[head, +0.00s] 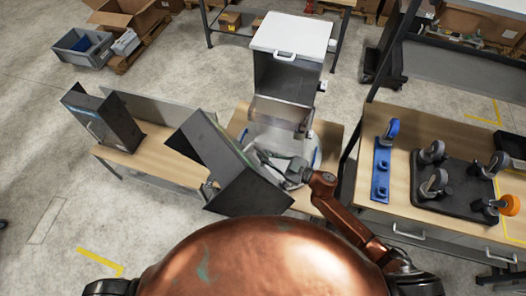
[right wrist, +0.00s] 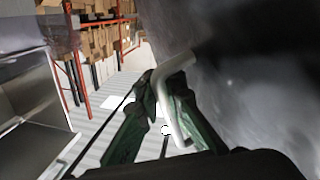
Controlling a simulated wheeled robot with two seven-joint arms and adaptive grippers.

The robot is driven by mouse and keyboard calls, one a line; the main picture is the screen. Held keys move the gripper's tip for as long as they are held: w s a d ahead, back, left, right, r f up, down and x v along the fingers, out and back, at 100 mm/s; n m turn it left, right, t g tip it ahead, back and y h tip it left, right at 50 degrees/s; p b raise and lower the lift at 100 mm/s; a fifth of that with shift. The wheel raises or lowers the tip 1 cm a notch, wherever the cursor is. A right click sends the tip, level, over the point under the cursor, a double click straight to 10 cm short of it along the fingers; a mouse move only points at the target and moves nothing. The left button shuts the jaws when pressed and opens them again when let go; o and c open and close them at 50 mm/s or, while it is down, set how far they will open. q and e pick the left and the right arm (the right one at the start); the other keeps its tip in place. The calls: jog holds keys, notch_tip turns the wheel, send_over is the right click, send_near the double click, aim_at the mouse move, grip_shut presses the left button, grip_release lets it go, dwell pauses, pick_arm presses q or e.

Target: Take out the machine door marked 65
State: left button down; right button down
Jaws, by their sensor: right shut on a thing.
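The machine with a white lid (head: 290,36) stands on the bench, and its front is open onto a grey interior. A dark grey angled door (head: 250,192) is tilted in front of the machine, to the lower left of its opening. I cannot read a 65 on it. My right gripper (head: 275,164) is at the right side of this door. In the right wrist view, my right gripper (right wrist: 160,118) is shut around a pale bar handle (right wrist: 168,98) beside the dark door surface (right wrist: 265,85). My left gripper is not in view.
On the right table, a blue rack (head: 382,170) and a black tray (head: 455,200) hold castors. Bare floor lies at the left.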

jog(key=shift+s+a+r, duration=0.25)
jog(key=shift+s, duration=0.25)
jog(key=shift+s+a+p, duration=0.25)
jog(key=shift+s+p, duration=0.15)
jog(key=shift+s, duration=0.4)
jog(key=shift+s+a+p, duration=0.25)
jog(key=shift+s+p, duration=0.2)
jog(key=shift+s, duration=0.35)
jog(key=shift+s+a+p, duration=0.25)
jog(key=shift+s+p, duration=0.15)
jog(key=shift+s, duration=0.4)
jog(key=shift+s+a+p, duration=0.25)
jog(key=shift+s, duration=0.5)
jog(key=shift+s+a+p, duration=0.25)
jog(key=shift+s+p, duration=0.05)
jog(key=shift+s, duration=0.45)
jog(key=shift+s+a+p, duration=0.25)
jog(key=shift+s, duration=0.6)
